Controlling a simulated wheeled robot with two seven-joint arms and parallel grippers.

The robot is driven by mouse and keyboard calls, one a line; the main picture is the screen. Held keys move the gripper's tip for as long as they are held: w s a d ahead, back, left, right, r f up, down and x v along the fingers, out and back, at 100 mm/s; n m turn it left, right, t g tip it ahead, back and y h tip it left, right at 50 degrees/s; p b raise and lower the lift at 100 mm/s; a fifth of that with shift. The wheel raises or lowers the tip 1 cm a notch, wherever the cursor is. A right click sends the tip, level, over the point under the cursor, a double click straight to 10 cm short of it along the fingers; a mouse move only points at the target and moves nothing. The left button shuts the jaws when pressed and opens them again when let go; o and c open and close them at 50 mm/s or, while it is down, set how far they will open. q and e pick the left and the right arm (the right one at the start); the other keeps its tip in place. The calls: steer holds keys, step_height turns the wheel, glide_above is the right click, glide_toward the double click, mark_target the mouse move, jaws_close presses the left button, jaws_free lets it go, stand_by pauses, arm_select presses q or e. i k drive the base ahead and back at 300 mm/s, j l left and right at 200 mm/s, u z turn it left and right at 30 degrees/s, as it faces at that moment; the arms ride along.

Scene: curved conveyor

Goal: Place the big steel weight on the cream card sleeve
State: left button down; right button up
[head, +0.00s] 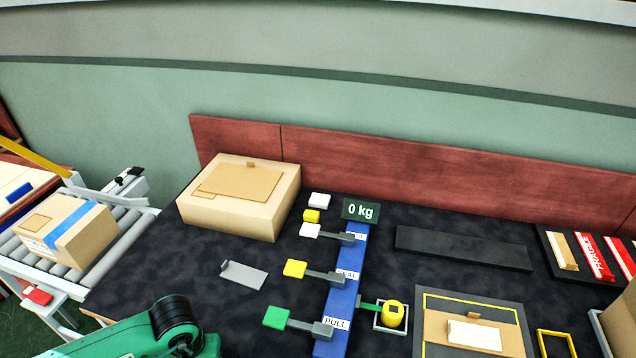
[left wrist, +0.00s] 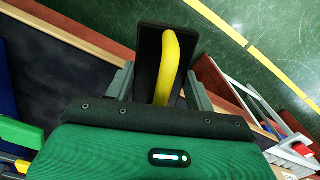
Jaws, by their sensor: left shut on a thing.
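My left gripper (left wrist: 160,85) is shut on a dark flat-sided piece (left wrist: 149,55) with a curved yellow handle (left wrist: 169,65). The grey fingers sit on either side of it. I cannot tell whether this is the big steel weight; no plain steel weight shows clearly. In the head view only my green left arm shows, at the lower left. A cream block (head: 475,334) lies on a brown carton inside a yellow-lined mat (head: 424,322); another cream piece (head: 562,251) lies in a dark tray. I cannot tell which is the card sleeve. My right gripper is out of view.
A large carton (head: 228,218) stands at the back left. A blue rail (head: 345,290) with levers and a 0 kg display (head: 360,209) crosses the middle. A grey plate (head: 247,275) and a black slab (head: 460,248) lie on the bench. A roller conveyor (head: 100,250) is left.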

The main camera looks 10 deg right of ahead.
mark_target(474, 335)
steer(key=k+l, duration=0.1)
steer(key=l, duration=0.2)
steer(key=k+l, duration=0.15)
steer(key=l, duration=0.2)
steer(key=k+l, duration=0.1)
steer(key=l, duration=0.2)
steer(key=k+l, duration=0.15)
steer(key=l, duration=1.9)
steer(key=i, duration=0.05)
